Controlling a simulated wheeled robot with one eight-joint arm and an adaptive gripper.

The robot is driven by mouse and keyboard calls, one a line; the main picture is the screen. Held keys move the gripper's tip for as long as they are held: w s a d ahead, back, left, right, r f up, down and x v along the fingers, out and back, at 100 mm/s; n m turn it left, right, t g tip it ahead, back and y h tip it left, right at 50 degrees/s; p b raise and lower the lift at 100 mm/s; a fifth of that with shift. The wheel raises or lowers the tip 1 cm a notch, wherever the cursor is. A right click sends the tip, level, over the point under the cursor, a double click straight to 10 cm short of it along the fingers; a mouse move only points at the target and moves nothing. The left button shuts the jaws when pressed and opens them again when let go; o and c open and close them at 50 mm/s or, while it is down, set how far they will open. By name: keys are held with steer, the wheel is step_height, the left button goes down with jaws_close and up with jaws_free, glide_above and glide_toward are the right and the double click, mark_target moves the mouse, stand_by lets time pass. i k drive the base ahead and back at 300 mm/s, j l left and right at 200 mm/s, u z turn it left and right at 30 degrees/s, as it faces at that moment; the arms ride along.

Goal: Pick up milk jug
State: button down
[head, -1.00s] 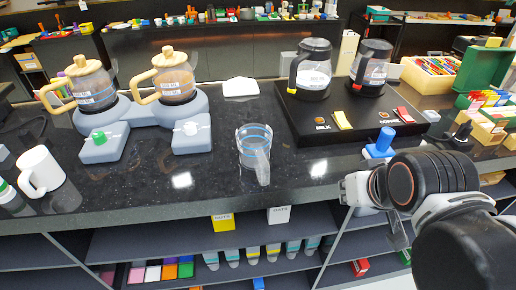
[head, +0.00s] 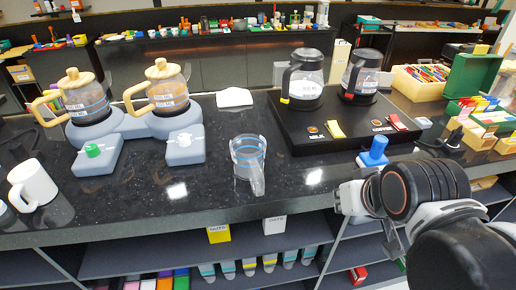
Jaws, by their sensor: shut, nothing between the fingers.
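A glass jug with a black handle and white contents (head: 306,88) stands upright at the left of a black two-place warmer (head: 287,130). The small label in front of it seems to read MILK. A similar jug with a dark top (head: 361,84) stands on the warmer's right place, by a label like COFFEE. My gripper (head: 393,247) hangs in front of the counter edge at the right, below the counter top, well apart from both jugs. It is shut and empty, partly hidden by my arm.
A clear measuring jug (head: 247,160) stands near the counter's front edge. Two wooden-lidded kettles (head: 85,100) (head: 160,92) sit on grey bases at the left, near a white mug (head: 32,184). A blue knobbed object (head: 373,152) stands just beyond my arm.

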mark_target(303, 82)
steer(key=l+u, duration=1.5)
steer(key=j+z, duration=0.15)
steer(key=j, duration=0.2)
